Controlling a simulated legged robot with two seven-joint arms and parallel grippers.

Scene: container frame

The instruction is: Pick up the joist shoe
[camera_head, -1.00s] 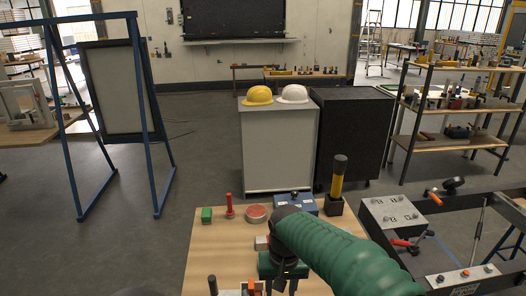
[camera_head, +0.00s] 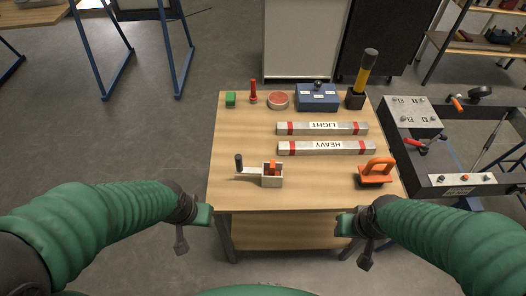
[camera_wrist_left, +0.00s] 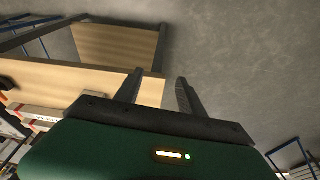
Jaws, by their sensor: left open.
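A small pale metal bracket (camera_head: 272,180), which looks like the joist shoe, sits at the front left of the wooden table. An orange part shows inside it, and a flat piece with a dark upright handle (camera_head: 239,162) adjoins its left side. My left gripper (camera_head: 186,232) is left of the table's front edge, apart from the bracket. In the left wrist view its two fingers (camera_wrist_left: 156,92) are spread with nothing between them. My right gripper (camera_head: 358,245) hangs in front of the table's front right edge, with nothing visible in it; its finger gap is unclear.
The table (camera_head: 240,135) also bears a LIGHT bar (camera_head: 300,129), a HEAVY bar (camera_head: 305,148), an orange handled tool (camera_head: 375,177), a blue box (camera_head: 317,98), a red disc (camera_head: 278,100), a green block (camera_head: 231,99) and a yellow-handled tool (camera_head: 366,75). A dark frame (camera_head: 425,150) stands close on the right.

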